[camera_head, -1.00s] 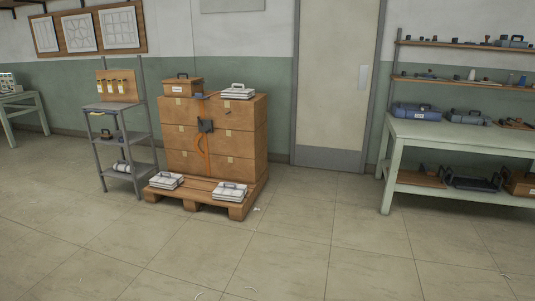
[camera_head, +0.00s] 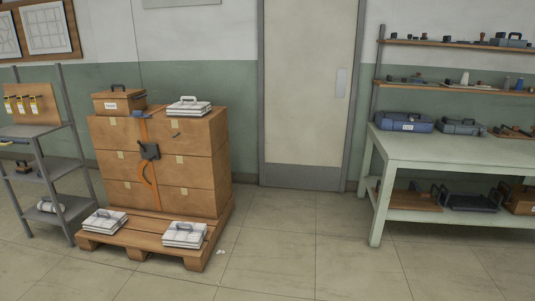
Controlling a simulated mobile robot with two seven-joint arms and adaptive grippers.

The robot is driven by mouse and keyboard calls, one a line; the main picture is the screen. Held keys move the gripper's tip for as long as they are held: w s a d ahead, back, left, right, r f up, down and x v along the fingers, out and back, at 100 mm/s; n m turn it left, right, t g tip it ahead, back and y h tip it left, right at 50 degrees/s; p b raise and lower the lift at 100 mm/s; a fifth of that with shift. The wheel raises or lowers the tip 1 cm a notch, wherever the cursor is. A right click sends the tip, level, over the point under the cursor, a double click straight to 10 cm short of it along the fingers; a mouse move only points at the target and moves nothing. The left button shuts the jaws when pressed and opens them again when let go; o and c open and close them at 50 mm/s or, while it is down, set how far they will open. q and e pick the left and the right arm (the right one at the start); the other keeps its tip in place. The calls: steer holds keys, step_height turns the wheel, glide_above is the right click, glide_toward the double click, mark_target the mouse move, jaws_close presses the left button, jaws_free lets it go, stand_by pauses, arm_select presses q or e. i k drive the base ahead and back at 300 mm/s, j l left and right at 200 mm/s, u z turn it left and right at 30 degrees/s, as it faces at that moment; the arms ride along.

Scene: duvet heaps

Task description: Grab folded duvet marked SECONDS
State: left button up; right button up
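No mark reading SECONDS is legible from here. Three white folded bundles with dark handles could be duvets, but I cannot tell for certain. One bundle (camera_head: 189,107) lies on top of the stacked brown cartons (camera_head: 205,139). A second bundle (camera_head: 104,222) lies at the front left of the wooden pallet (camera_head: 145,240). A third bundle (camera_head: 185,235) lies at the pallet's front right corner. Neither of my grippers shows in the head view.
A brown labelled case (camera_head: 118,103) sits on the cartons, which have an orange strap. A grey shelf rack (camera_head: 62,165) stands left. A pale green workbench (camera_head: 452,152) with a blue labelled case (camera_head: 404,122) stands right, near a closed door (camera_head: 307,90). The middle floor is clear.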

mark_target(179, 234)
steer(key=i, duration=0.85)
steer(key=i+l, duration=0.1)
steer(key=i, duration=0.7)
steer(key=j+u, duration=0.05)
